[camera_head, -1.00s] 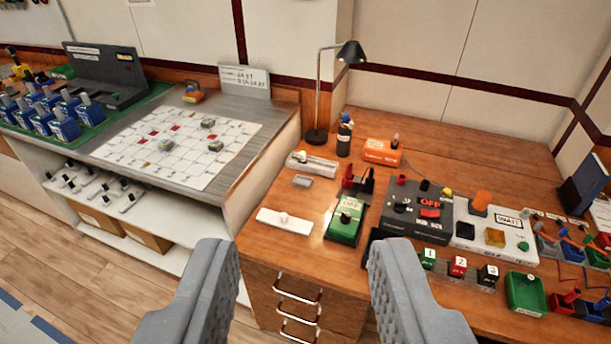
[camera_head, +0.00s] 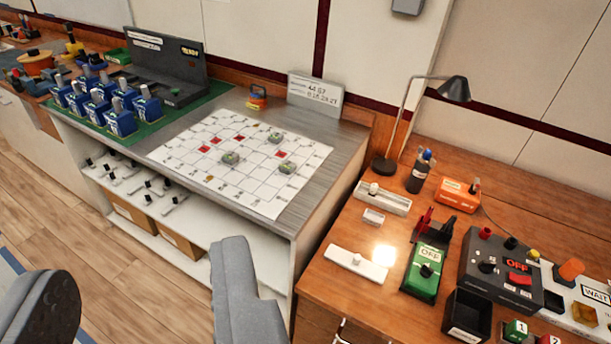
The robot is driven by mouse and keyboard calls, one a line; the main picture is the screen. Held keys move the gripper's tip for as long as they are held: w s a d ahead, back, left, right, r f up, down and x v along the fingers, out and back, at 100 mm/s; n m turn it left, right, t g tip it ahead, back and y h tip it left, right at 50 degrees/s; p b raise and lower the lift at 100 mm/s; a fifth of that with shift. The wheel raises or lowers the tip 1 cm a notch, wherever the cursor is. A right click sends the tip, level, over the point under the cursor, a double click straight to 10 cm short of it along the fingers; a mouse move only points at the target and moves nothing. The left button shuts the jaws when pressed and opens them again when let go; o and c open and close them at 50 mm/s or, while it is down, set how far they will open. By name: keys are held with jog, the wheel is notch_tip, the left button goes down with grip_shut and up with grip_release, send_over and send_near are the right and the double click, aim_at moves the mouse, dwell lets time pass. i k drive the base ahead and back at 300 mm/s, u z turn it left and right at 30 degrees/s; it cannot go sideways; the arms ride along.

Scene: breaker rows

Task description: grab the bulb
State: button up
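I cannot pick out the bulb for sure. A white strip-shaped base (camera_head: 356,262) with a small pale rounded piece on it lies near the left edge of the wooden desk. Behind it a pale tray-like holder (camera_head: 382,197) also carries a small rounded piece. Either piece is too small to name. My gripper (camera_head: 145,265) is open and empty, its two grey fingers wide apart at the lower left, in front of the shelves and the floor. It touches nothing that I can see.
A grey bench (camera_head: 325,160) with a gridded sheet (camera_head: 245,185) stands left. Floor is free at lower left.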

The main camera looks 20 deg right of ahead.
aim_at(372, 192)
jog(key=u, duration=0.2)
jog(key=i, duration=1.75)
jog(key=z, duration=0.85)
